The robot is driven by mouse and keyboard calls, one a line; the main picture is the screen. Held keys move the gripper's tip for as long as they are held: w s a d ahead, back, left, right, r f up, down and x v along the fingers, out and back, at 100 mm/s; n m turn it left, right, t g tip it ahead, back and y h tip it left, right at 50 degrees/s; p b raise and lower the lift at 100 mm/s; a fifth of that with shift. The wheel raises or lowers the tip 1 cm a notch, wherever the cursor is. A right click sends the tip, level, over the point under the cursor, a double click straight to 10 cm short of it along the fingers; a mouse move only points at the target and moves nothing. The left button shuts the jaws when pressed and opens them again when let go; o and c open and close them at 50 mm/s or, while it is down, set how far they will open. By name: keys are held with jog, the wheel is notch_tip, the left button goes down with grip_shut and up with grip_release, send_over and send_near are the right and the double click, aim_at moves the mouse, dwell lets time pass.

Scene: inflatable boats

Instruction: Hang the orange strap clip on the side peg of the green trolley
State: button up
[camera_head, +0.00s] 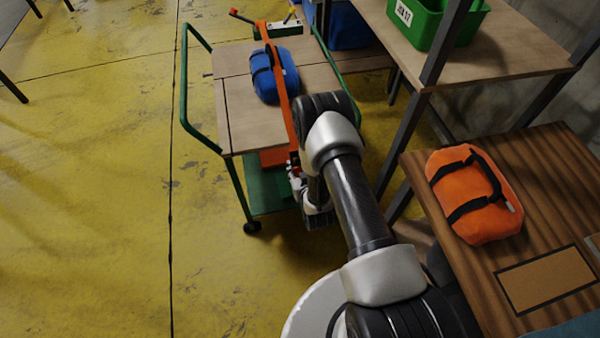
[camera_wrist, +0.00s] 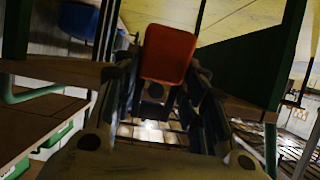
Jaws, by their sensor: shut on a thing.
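The green trolley (camera_head: 186,88) has wooden deck boards and green tube handles. A long narrow orange piece (camera_head: 281,88), which looks like the strap clip, runs over its deck from my gripper (camera_head: 297,168). In the wrist view a red-orange block (camera_wrist: 168,53), seen nearly end-on, sits between my gripper's fingers (camera_wrist: 158,92). My gripper is shut on it at the trolley's near right side, partly hidden by my arm.
A blue bag (camera_head: 284,75) lies on the trolley deck beside the orange piece. An orange bag (camera_head: 472,193) lies on a wooden bench (camera_head: 540,160) at right. A shelf with a green bin (camera_head: 425,22) stands behind. Yellow floor (camera_head: 90,200) is clear at left.

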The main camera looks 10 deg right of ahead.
jog(key=shift+w, duration=0.85)
jog(key=shift+w+f, duration=0.4)
jog(key=shift+w, duration=0.2)
jog(key=o, duration=1.2)
jog(key=shift+s, duration=0.1)
